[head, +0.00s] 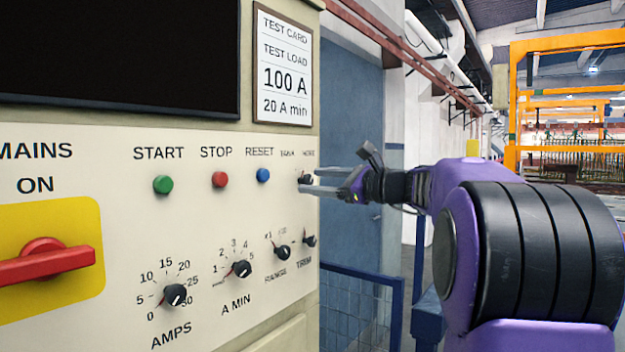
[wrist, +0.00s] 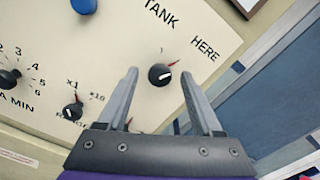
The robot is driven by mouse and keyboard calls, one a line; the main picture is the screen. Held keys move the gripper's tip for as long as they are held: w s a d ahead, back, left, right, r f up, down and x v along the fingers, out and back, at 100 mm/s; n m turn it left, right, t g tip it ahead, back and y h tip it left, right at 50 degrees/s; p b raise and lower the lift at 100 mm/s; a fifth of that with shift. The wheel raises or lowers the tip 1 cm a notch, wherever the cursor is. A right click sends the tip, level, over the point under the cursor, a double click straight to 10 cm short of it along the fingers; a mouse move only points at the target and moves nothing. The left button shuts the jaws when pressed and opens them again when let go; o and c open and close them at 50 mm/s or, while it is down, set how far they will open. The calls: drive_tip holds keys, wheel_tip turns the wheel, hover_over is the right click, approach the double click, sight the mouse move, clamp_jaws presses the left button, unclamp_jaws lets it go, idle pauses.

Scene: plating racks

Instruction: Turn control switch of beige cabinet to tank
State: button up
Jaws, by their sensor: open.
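The control switch is a small black round knob (wrist: 159,75) on the right edge of the beige cabinet panel (head: 120,225). In the wrist view its labels read TANK (wrist: 162,13) and HERE (wrist: 205,48). Its white pointer line and a red mark lean toward the HERE side. My gripper (wrist: 158,71) is open, with one finger on each side of the knob in the wrist view. I cannot tell if the fingers touch it. In the head view my gripper (head: 308,180) reaches in from the right and partly hides the knob.
Start, stop and reset buttons (head: 263,176) sit left of the switch. Range (head: 281,253) and trim (head: 309,240) knobs lie below it. A red mains handle (head: 45,262) juts out at far left. A blue railing (head: 365,290) stands right of the cabinet.

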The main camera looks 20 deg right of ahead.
drive_tip(key=shift+x, duration=0.8)
clamp_jaws()
